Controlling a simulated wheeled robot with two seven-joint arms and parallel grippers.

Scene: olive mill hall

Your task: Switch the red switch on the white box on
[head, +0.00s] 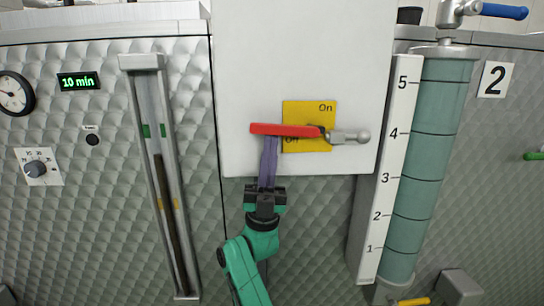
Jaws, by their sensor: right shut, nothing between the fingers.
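The white box (300,60) hangs at the top middle, in front of the quilted metal wall. A grey round-ended piece (348,136) sticks out to the right. My right gripper (269,142) is shut and empty, its purple fingers pointing up with tips just under the red lever; I cannot tell whether they touch. My left gripper is out of view.
A teal graduated cylinder (432,150) with a numbered white scale (392,170) stands right of the box. A metal-framed gauge (160,180), a dial knob (35,169) and a green "10 min" display (78,82) are at the left. A yellow handle (413,301) is low right.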

